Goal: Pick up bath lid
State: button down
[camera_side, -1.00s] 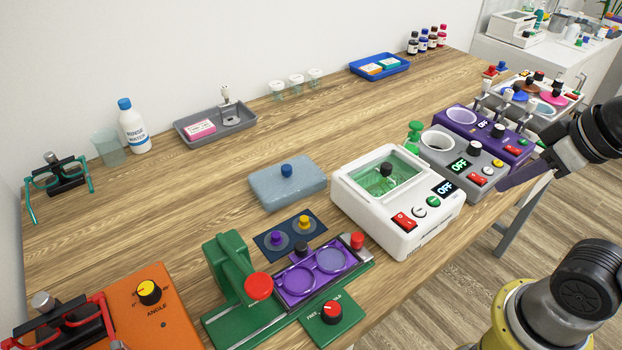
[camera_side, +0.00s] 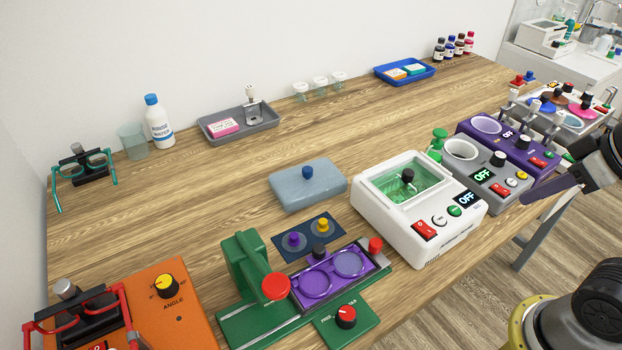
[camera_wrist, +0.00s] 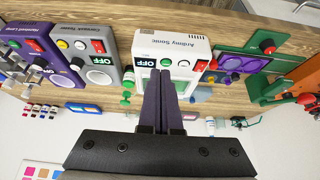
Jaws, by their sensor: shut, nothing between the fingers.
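The white ultrasonic bath (camera_side: 398,223) stands near the table's front edge. A black knob (camera_side: 407,176) rises in the middle of its green window; it looks like the handle of a clear lid lying on the bath, though the lid's edges are hard to make out. My gripper (camera_side: 524,201) is off to the right, beyond the table's front edge and apart from the bath. In the wrist view my gripper (camera_wrist: 159,72) is shut and empty, its long dark fingers together and overlapping the bath (camera_wrist: 172,46) in the picture. The lid cannot be made out there.
A blue-grey block with a blue knob (camera_side: 308,186) lies left of the bath. A grey unit (camera_side: 478,163) and a purple unit (camera_side: 507,137) stand close to its right. A green device (camera_side: 250,268) stands front left. The table's middle is clear.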

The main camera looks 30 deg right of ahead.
jog(key=c, duration=0.5)
grip_release()
jog(key=shift+c, duration=0.2)
